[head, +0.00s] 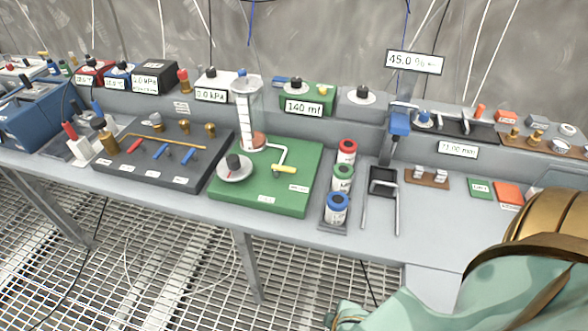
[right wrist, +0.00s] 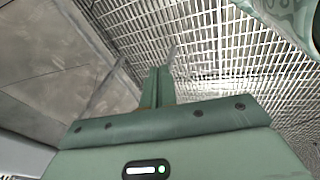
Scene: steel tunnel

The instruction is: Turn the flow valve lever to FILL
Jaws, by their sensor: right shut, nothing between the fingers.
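A green board (head: 265,201) lies on the bench near the middle of the head view. It carries a clear measuring cylinder (head: 247,110), a round dial with a black knob (head: 235,167) and a white bent pipe. A yellow lever (head: 284,169) lies crosswise at the pipe's lower end and looks like the flow valve lever. The board's small labels are too small to read. My right gripper (right wrist: 159,88) is shut and empty in the right wrist view, over the grated floor and away from the lever. My left gripper is not in view.
A dark board (head: 165,155) with red and blue levers stands left of the green board. Red, green and blue-capped jars (head: 337,208) stand right of it. A display (head: 304,107) behind reads 140 ml. My right arm fills the lower right corner.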

